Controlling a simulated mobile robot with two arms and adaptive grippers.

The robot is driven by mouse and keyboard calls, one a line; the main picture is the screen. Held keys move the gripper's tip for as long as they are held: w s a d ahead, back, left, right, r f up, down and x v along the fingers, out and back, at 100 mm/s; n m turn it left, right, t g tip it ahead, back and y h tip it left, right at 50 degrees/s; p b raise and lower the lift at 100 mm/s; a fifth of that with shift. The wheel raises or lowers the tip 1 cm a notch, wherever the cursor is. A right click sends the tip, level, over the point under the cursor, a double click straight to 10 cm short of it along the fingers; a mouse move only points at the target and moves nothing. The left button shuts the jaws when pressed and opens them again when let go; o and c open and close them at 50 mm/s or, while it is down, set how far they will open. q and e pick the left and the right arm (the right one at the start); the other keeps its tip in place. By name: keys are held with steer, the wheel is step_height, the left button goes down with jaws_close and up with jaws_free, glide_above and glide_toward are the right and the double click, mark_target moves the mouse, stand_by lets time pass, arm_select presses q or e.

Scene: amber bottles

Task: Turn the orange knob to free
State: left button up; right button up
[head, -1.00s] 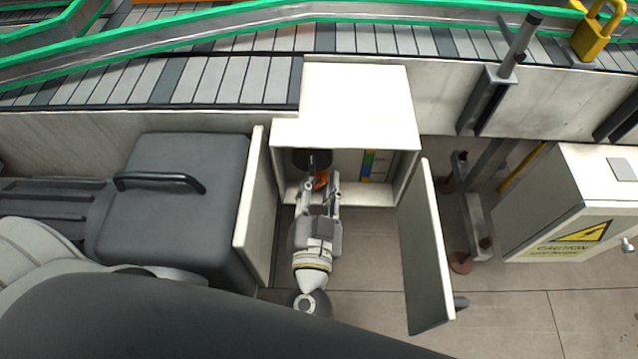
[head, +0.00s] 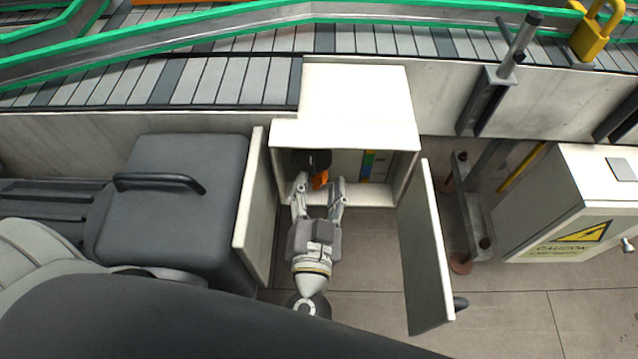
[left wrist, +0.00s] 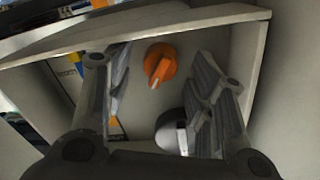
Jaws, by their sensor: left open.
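The orange knob (left wrist: 160,64) sits on the back panel inside an open white cabinet (head: 345,133). In the left wrist view it is round with a raised grip and a pale mark at the grip's lower end. My right gripper is not in view.
The cabinet's left door (head: 256,205) and right door (head: 426,250) stand open, flanking my left arm. A coloured label (head: 368,166) is inside. A dark round part (left wrist: 172,130) sits near the knob. A grey caution box (head: 565,205) stands at right.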

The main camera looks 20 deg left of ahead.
arm_select(q)
steer(key=v, duration=1.1)
steer(key=shift+s, duration=0.25)
steer(key=shift+d, duration=0.1)
